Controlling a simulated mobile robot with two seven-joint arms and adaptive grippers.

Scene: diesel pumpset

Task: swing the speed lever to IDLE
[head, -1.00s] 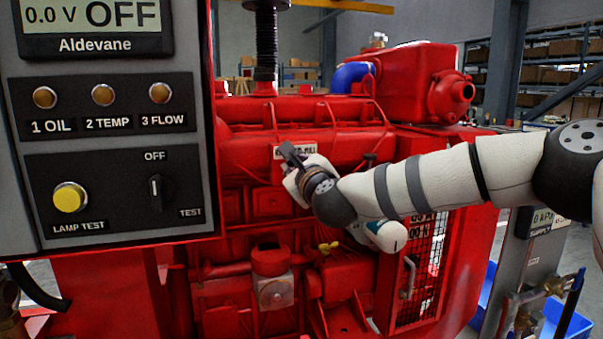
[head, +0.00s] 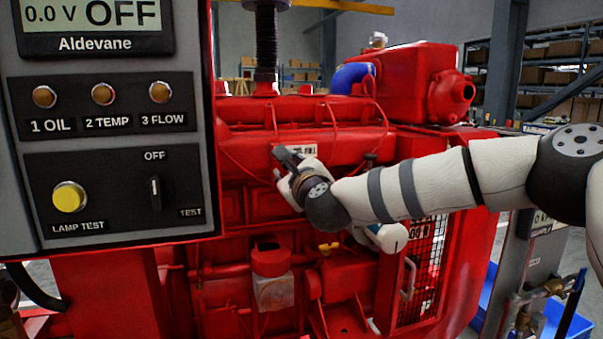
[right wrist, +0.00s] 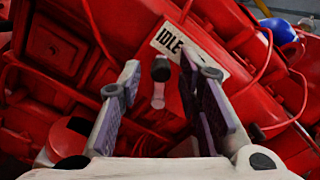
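The speed lever (right wrist: 158,95) shows in the right wrist view as a short pale stem with a black knob. The label plate with the word IDLE (right wrist: 178,45) is just beyond it on the red engine; the rest of its text is hidden by a finger. My right gripper (right wrist: 160,78) is open, with one finger on each side of the lever and a visible gap to each. In the head view my right gripper (head: 284,161) is in front of the engine, partly covering the plate (head: 304,149). The lever cannot be made out there. My left gripper is not in view.
The grey control panel (head: 110,130) stands close at the left. Red pipes and cables (right wrist: 95,25) run around the lever area. A mesh guard with a handle (head: 420,270) is below my right arm. A blue elbow pipe (head: 352,77) is above.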

